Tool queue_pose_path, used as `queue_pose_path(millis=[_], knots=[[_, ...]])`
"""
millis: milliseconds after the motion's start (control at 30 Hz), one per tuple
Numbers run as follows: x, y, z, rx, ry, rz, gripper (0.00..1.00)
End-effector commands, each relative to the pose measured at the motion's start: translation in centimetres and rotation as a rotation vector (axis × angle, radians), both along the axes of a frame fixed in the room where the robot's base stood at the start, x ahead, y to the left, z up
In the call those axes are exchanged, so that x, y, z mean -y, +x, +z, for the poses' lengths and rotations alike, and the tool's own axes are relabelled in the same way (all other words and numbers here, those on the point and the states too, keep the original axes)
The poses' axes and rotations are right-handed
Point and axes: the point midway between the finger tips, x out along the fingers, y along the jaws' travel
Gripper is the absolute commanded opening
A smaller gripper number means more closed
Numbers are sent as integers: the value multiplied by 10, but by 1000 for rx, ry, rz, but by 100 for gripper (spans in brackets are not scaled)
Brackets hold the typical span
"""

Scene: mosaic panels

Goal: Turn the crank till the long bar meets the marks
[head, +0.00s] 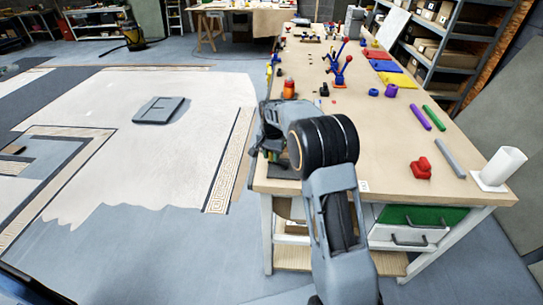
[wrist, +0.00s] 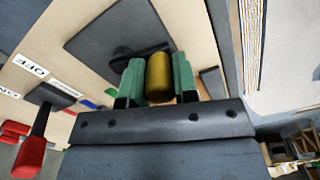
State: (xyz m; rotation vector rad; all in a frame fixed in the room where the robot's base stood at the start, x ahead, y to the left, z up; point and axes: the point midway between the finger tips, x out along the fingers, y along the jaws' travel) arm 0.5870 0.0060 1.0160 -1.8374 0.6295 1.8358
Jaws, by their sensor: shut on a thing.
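In the wrist view, my gripper (wrist: 158,82) has its two green fingers closed on a yellow cylindrical crank handle (wrist: 158,72). A black crank arm (wrist: 130,55) lies beside the handle, over a dark square plate (wrist: 95,45) on the wooden top. A short grey bar-like piece (wrist: 212,82) shows just right of the fingers; I cannot tell whether it is the long bar. I cannot make out the marks. In the head view, my arm hides the handle at the near left corner of the workbench (head: 400,130).
A red-handled lever (wrist: 30,150) with ON and OFF labels (wrist: 30,65) stands left of my gripper in the wrist view. Floor left of the bench is mostly open.

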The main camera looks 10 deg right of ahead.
Motion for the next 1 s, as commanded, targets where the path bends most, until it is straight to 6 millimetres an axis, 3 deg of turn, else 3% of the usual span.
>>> queue_pose_path(millis=[700, 733, 1000], knots=[[1, 3, 1, 3, 1, -65, 3], [1, 3, 1, 3, 1, -65, 29], [1, 3, 0, 2, 1, -65, 53]])
